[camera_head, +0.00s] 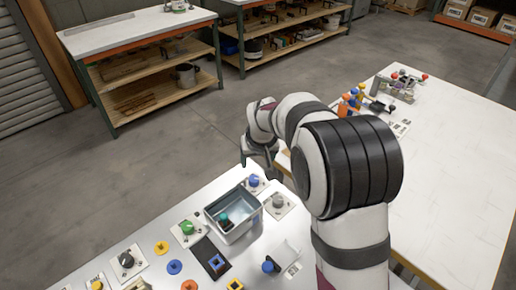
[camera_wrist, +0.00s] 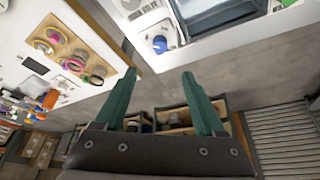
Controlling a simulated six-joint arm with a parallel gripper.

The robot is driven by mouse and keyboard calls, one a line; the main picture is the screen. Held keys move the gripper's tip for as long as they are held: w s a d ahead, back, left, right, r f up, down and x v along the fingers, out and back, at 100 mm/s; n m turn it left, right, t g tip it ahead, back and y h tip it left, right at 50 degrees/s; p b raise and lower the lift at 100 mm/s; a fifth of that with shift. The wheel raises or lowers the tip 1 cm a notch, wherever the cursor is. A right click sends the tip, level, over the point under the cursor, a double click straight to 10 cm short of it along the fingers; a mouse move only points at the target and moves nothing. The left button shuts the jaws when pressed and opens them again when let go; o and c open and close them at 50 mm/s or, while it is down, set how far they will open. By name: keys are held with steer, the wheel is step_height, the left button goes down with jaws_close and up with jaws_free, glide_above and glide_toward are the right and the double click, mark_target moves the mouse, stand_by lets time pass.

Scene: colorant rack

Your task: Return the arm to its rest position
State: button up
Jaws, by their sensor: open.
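My arm is raised over the gap between two white tables. My gripper (camera_wrist: 160,85) is open in the wrist view, with its two green fingers spread and nothing between them. In the head view my gripper (camera_head: 256,160) hangs beyond the grey bin, partly hidden by my own wrist. The grey bin (camera_head: 241,233) stands on the near table, with a dark, teal-topped item (camera_head: 224,218) inside. The bin's edge also shows at the top of the wrist view (camera_wrist: 215,12). My gripper touches nothing that I can see.
The near table (camera_head: 150,215) carries several colored knobs on plates, including a green one (camera_head: 187,228) and a blue one (camera_head: 254,181), and loose colored rings. The right table (camera_head: 455,190) has small colored items at its far end. Shelved workbenches (camera_head: 150,65) stand behind. Open floor lies between.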

steer(key=s+d+r+m+g, duration=0.15)
steer(key=s+d+r, duration=0.25)
steer(key=s, duration=0.6)
steer(key=s+d+r+m+g, duration=0.1)
steer(key=s+d+r+m, duration=0.25)
steer(key=s, duration=0.55)
steer(key=s+d+f+m+g, duration=0.1)
steer(key=s+m+g, duration=0.1)
steer(key=s, duration=1.5)
steer(key=shift+s+d+f+m+y, duration=0.3)
steer(key=shift+s+m+y, duration=0.1)
steer(key=shift+m, duration=0.1)
